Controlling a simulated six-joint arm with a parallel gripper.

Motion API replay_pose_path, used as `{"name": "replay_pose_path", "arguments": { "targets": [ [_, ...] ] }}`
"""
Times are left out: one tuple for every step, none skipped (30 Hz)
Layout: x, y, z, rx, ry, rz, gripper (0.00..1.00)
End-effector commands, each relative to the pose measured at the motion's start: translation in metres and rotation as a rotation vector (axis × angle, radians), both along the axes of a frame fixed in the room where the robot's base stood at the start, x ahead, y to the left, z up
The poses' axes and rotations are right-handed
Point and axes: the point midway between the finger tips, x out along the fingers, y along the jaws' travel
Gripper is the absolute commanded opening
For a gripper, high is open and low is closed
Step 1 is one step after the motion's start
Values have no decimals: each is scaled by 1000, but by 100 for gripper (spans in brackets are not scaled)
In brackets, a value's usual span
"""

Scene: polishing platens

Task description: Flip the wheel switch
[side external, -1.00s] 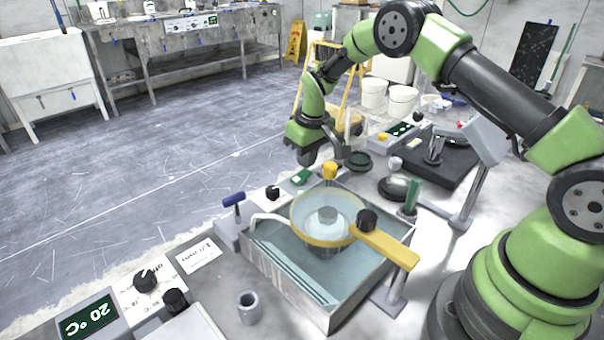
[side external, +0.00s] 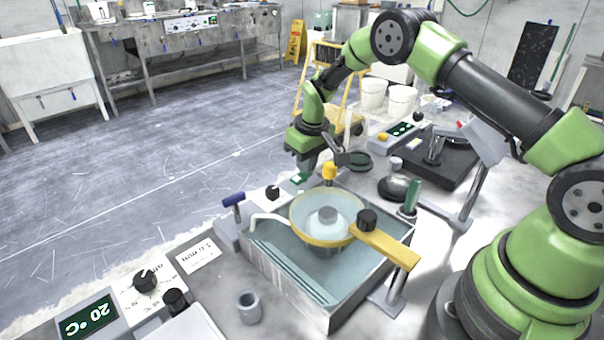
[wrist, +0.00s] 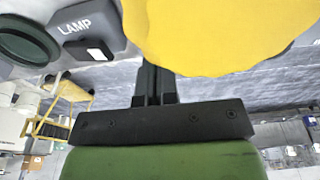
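A yellow knob with a scalloped edge (side external: 330,172) stands at the back of the bench, behind the water basin. A large yellow shape (wrist: 215,35), probably this knob up close, fills the upper right of the wrist view. My gripper (wrist: 155,82) has its dark fingers side by side with hardly a gap, and their tips pass behind the yellow shape. I cannot tell if they touch it. In the side view my gripper (side external: 333,157) is low, just behind the knob. No control in view is legibly marked as the wheel switch.
A grey box marked LAMP (wrist: 85,35) with a black rocker lies left of my fingers, beside a dark green dish (wrist: 25,40). The basin (side external: 290,285) holds a yellow-rimmed bowl (side external: 302,237). A black-knobbed box (side external: 272,193) and green switch (side external: 301,177) sit nearby.

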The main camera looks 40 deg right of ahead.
Motion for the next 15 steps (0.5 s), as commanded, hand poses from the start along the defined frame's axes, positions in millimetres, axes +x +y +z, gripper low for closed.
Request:
{"name": "replay_pose_path", "arguments": {
  "targets": [
    [0, 0, -1, 1, 1, -1, 0],
    [0, 0, -2, 1, 1, -1, 0],
    [0, 0, -2, 1, 1, -1, 0],
    [0, 0, -3, 1, 1, -1, 0],
    [0, 0, -3, 1, 1, -1, 0],
    [0, 0, -4, 1, 1, -1, 0],
    [0, 0, -4, 1, 1, -1, 0],
    [0, 0, -5, 1, 1, -1, 0],
    [0, 0, -5, 1, 1, -1, 0],
    [0, 0, -4, 1, 1, -1, 0],
    [0, 1, -4, 1, 1, -1, 0],
    [0, 1, -2, 1, 0, 0, 0],
    [0, 1, 0, 1, -1, 0, 0],
    [0, 1, 2, 1, -1, 0, 0],
    [0, 1, 6, 1, -1, 0, 0]
  ]
}}
